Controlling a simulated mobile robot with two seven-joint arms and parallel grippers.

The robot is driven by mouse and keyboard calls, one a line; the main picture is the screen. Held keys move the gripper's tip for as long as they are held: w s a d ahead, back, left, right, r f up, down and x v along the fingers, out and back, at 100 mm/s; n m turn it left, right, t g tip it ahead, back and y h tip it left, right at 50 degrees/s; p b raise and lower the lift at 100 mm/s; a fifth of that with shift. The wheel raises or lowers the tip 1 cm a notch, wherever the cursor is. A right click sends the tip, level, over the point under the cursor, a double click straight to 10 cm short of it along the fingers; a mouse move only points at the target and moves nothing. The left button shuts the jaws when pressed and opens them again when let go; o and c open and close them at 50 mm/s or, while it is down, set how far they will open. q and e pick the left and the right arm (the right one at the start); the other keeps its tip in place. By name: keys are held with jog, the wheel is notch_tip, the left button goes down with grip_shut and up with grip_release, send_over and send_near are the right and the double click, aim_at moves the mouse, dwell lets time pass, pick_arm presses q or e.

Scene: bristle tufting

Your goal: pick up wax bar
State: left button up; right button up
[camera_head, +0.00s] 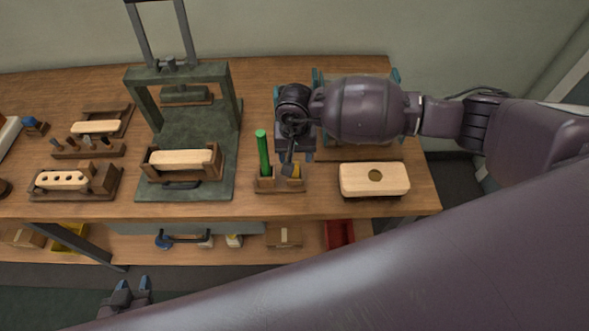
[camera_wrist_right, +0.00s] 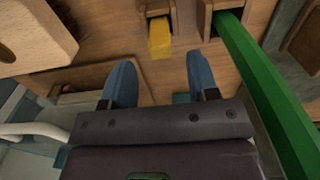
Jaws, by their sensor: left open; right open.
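The wax bar is a short yellow block (camera_wrist_right: 160,38) in a slot of a small wooden holder (camera_head: 265,186). In the head view only part of the yellow wax bar (camera_head: 296,172) shows beside my right gripper (camera_head: 290,160). In the right wrist view my right gripper (camera_wrist_right: 161,76) is open, with its blue fingers apart and nothing between them. The wax bar lies just beyond the fingertips, roughly in line with the gap. My left gripper (camera_head: 133,284) is open and empty at the lower left, in front of the bench.
A green stick (camera_head: 263,152) stands in the same holder, close beside my right gripper; it also shows in the wrist view (camera_wrist_right: 265,90). A pale wood block with a hole (camera_head: 374,180) lies to the right. A green press (camera_head: 190,125) stands to the left.

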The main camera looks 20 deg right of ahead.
jog(key=f, duration=0.3)
jog(key=f+p, duration=0.1)
jog(key=f, duration=0.1)
jog(key=shift+s+a, duration=0.15)
jog(key=shift+s, duration=0.15)
jog(key=shift+f, duration=0.45)
jog(key=c, duration=1)
notch_tip(320, 180, up, 20)
jog(key=b, duration=0.1)
jog(key=shift+b, duration=0.35)
